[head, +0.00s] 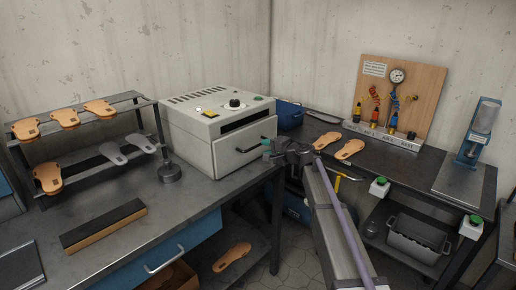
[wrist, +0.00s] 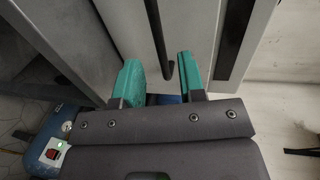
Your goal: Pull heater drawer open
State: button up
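The heater (head: 215,128) is a pale grey box on the left bench, with a dark slot above its drawer. The drawer (head: 228,158) looks shut, its front flush with the box. Its black bar handle (head: 248,147) runs across the front. In the wrist view, the handle (wrist: 158,35) comes down between my gripper's two teal fingers. My gripper (head: 268,148) is at the handle's right end. In the wrist view, my gripper (wrist: 160,70) is open, with gaps showing on both sides of the handle. I cannot tell how deep the handle sits between the fingers.
A shoe rack (head: 90,125) with several insoles stands left of the heater. A dark block (head: 103,226) lies on the bench in front. A blue bin (head: 290,114) and two tan insoles (head: 350,149) are on the right bench. The bench area before the drawer is clear.

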aim_at(258, 146)
jog(key=x, duration=0.6)
jog(key=shift+b, duration=0.4)
grip_shut()
